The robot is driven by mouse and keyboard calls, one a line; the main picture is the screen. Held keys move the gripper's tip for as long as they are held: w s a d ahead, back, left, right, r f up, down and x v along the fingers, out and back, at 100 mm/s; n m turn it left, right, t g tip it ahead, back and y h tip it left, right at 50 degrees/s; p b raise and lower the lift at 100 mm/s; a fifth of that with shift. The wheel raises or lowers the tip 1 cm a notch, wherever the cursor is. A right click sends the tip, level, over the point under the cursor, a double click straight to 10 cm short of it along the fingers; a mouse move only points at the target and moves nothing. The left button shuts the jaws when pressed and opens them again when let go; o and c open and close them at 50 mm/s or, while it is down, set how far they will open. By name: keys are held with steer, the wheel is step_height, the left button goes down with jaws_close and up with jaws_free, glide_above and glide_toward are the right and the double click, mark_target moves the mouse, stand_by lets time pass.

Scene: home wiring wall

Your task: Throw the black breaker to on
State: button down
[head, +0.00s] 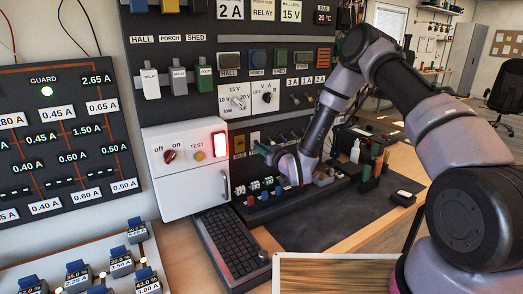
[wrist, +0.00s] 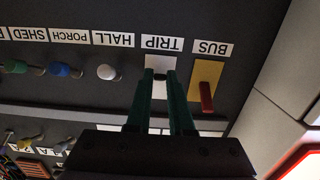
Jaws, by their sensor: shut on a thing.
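In the wrist view, which shows the wall labels upside down, a pale plate (wrist: 160,64) sits by the TRIP label. The small black breaker (wrist: 161,76) stands out from it, mostly hidden by my fingers. My gripper (wrist: 161,80) has its two green fingertips shut on this black lever. In the head view my gripper (head: 264,149) reaches the lower part of the wall panel, and its fingertips are small there. Which way the black lever is thrown cannot be told.
A red lever (wrist: 206,97) on a yellow plate, by the BUS label, is close beside my gripper. On the other side are white (wrist: 107,72), blue (wrist: 60,70) and green (wrist: 15,67) knobs. A white box (head: 185,170) with a lit red lamp (head: 220,145) adjoins the panel.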

mark_target(257, 143)
step_height(257, 143, up, 3)
steer(key=g+h, duration=0.1)
steer(key=g, duration=0.1)
steer(key=g+h, duration=0.1)
steer(key=g, duration=0.1)
steer(key=shift+f+h, duration=0.2)
steer(key=shift+h, duration=0.2)
steer(key=g+h, duration=0.1)
steer(key=r+g, duration=0.1)
steer(key=shift+w+a+r+g+h, duration=0.2)
steer(key=shift+g+h, duration=0.1)
steer(key=shift+h, duration=0.1)
steer(key=shift+w+a+r+g+h, duration=0.15)
steer(key=shift+r+g+h, duration=0.1)
steer(key=shift+g+h, duration=0.3)
steer(key=shift+w+d+r+g+h, duration=0.1)
steer(key=shift+r+g+h, duration=0.2)
steer(key=shift+g, duration=0.45)
steer(key=c, duration=0.8)
jaws_free()
steer(key=shift+f, duration=0.1)
